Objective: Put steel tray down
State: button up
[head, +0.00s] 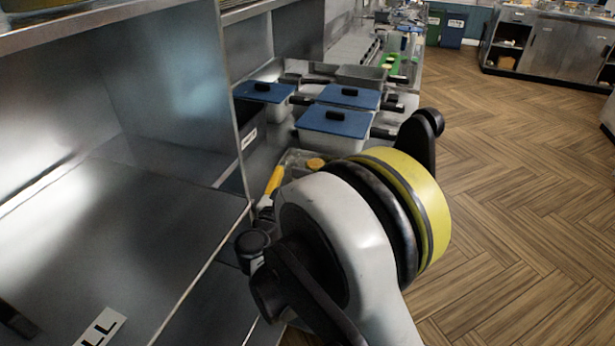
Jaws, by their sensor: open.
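My gripper (341,185) is in the middle of the head view, at the end of my white arm with a yellow band. Its black finger parts stand wide apart, one at upper right and one at lower left. I see nothing held between them, though my arm hides part of the space. I cannot make out a steel tray for certain. A shallow tray-like container (292,158) is partly hidden behind my gripper, with a yellow-handled item by it. I cannot tell whether it is the steel tray.
A bare steel shelf (110,220) with a lettered label (100,328) fills the left. The wood floor (520,180) at right is clear. Steel cabinets (560,45) stand far off.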

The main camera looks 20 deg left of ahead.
jog(key=shift+w, duration=1.3)
jog(key=c, duration=1.4)
jog(key=shift+c, duration=0.2)
